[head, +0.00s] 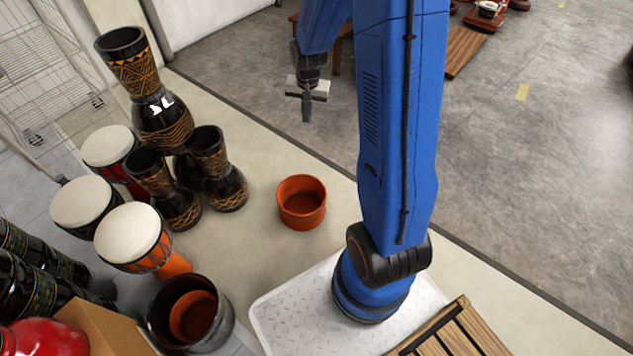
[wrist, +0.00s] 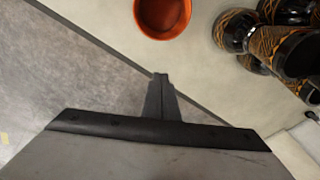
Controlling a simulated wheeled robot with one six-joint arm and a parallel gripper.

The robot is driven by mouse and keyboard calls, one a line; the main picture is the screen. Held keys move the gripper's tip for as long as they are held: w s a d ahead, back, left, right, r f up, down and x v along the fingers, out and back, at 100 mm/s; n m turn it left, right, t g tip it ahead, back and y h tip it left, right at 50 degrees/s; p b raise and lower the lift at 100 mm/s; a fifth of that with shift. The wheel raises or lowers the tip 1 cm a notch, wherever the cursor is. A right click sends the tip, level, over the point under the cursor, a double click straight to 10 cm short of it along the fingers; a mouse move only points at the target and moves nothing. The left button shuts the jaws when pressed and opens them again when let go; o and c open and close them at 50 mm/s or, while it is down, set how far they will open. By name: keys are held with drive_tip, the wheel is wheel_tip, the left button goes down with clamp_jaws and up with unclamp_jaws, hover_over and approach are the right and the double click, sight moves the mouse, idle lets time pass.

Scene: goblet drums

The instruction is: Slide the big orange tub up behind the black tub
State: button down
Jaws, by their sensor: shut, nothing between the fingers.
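The big orange tub (head: 301,203) stands upright and empty on the pale floor strip, right of the black drums. It also shows at the top edge of the wrist view (wrist: 163,17), partly cut off. The black tub (head: 223,328) stands nearer, at the bottom left of the head view, with a smaller orange tub (head: 193,316) inside it. My gripper (head: 306,116) is shut and empty, raised beyond the big orange tub and apart from it. In the wrist view its closed fingertips (wrist: 160,76) point towards the tub.
Black goblet drums (head: 207,165) stand close left of the big orange tub. White-topped drums (head: 133,235) stand between them and the black tub. A cardboard box (head: 100,325) is left of the black tub. The pale floor between the two tubs looks clear.

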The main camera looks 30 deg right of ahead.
drive_tip(key=w+d+f+m+g, duration=0.1)
drive_tip(key=d+f, duration=0.1)
drive_tip(key=f, duration=0.5)
drive_tip(key=w+d+f+m, duration=0.1)
drive_tip(key=w+d+f, duration=0.1)
drive_tip(key=f, duration=0.6)
drive_tip(key=m, duration=0.3)
hover_over(316, 181)
drive_tip(key=w+d, duration=0.5)
drive_tip(key=d, duration=0.1)
wheel_tip(316, 181, down, 16)
drive_tip(key=shift+g, duration=0.4)
drive_tip(key=shift+s+a+f, duration=0.4)
drive_tip(key=shift+a+f, duration=0.3)
drive_tip(key=shift+f, duration=1)
drive_tip(key=shift+s+a+f, duration=0.35)
drive_tip(key=shift+a+f, duration=0.3)
drive_tip(key=shift+f, duration=1.05)
drive_tip(key=shift+s+a+f, duration=0.4)
drive_tip(key=shift+a+f, duration=0.3)
drive_tip(key=shift+f, duration=1)
